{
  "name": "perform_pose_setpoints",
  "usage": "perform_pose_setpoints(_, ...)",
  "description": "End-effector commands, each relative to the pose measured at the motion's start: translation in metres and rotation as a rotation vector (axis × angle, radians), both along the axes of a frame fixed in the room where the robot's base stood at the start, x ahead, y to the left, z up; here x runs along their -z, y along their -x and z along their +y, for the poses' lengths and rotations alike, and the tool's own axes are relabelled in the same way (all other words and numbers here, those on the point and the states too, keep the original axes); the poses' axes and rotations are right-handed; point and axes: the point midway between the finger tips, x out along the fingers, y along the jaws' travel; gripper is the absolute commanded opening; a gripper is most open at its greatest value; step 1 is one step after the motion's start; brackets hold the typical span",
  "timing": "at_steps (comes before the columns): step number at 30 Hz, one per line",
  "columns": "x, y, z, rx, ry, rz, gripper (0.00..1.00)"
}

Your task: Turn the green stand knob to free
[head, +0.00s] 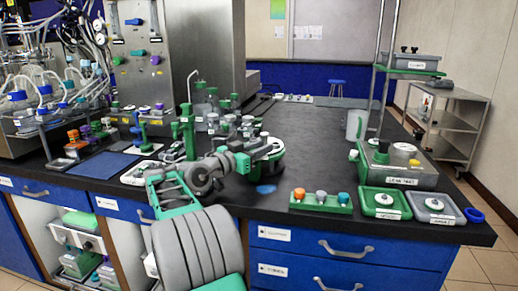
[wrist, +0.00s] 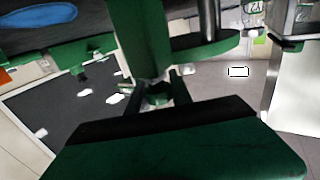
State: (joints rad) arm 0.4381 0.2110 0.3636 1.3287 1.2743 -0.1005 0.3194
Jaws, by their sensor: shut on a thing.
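My gripper (wrist: 157,97) is shut on a small green knob (wrist: 158,90) in the wrist view. The knob sits close to a thick green post (wrist: 143,38), and the fingers partly hide it, so its turn position cannot be read. A green plate (wrist: 205,46) with a metal rod is just beyond it. In the head view my gripper (head: 242,161) is at the left side of a round green stand (head: 268,168) on the black bench. The knob itself cannot be made out there, behind my gripper and arm.
Several bottles (head: 225,125) stand close behind my gripper. A tall green post (head: 187,130) stands to its left. A green block with three coloured knobs (head: 321,201) and a scale (head: 398,168) are to the right. The bench middle (head: 315,135) is clear.

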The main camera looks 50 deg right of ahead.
Motion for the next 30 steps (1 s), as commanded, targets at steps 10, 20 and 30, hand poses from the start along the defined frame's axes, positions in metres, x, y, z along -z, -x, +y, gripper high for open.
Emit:
perform_pose_setpoints(10,0.0009,0.0025,-0.001,0.06,-0.001,0.003,0.0)
perform_pose_setpoints(20,0.0009,0.0025,-0.001,0.061,-0.001,0.003,0.27)
perform_pose_setpoints(30,0.0003,0.0007,0.0007,0.056,0.0,0.002,0.48)
